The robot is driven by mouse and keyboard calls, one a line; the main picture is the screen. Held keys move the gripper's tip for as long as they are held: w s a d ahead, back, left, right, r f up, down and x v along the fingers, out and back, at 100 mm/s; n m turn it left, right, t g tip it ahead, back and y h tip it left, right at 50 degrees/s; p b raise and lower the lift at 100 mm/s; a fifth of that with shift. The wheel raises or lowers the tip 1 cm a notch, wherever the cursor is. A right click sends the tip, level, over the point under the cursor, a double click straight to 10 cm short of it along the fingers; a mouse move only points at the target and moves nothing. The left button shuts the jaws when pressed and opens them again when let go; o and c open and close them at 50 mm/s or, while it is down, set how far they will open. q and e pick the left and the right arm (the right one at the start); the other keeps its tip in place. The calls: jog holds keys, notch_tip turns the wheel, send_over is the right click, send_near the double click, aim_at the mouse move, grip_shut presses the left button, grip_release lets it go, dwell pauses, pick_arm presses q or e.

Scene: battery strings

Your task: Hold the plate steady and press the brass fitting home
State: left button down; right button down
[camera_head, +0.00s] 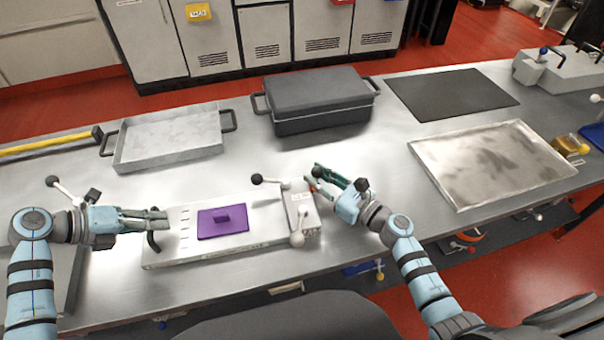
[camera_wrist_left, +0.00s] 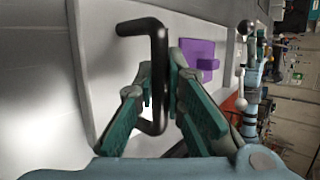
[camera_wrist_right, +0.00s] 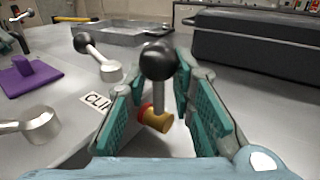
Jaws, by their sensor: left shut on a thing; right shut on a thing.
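The plate (camera_head: 265,206) is a long grey metal slab near the table's front edge, with a black bar handle (camera_wrist_left: 143,27) at its left end. My left gripper (camera_head: 158,218) is shut on this handle, which stands between its fingers in the left wrist view. The brass fitting (camera_wrist_right: 153,121), a short gold cylinder with a red ring, is at the plate's right end. A rod with a black ball knob (camera_wrist_right: 158,60) rises from it. My right gripper (camera_head: 312,177) is shut around the fitting's rod. The fingers mostly hide the fitting in the head view.
A purple block (camera_head: 222,222) sits on the plate. Clamp levers with ball knobs (camera_head: 297,239) stand at its right end. Behind are a shallow tray (camera_head: 170,155) and a dark lidded case (camera_head: 318,92). A metal sheet (camera_head: 490,165) and a black mat (camera_head: 452,93) lie right.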

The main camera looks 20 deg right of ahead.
pick_arm(q)
jog(key=shift+f, duration=0.1)
pick_arm(e)
jog(key=c, duration=1.3)
grip_release()
jog(key=shift+a, duration=0.1)
jog(key=shift+s, duration=0.15)
jog(key=v, duration=1.2)
pick_arm(q)
jog(key=c, duration=1.8)
grip_release()
jog(key=shift+o, duration=1.1)
jog(key=shift+w+a, duration=0.1)
pick_arm(e)
jog(key=shift+f, duration=0.1)
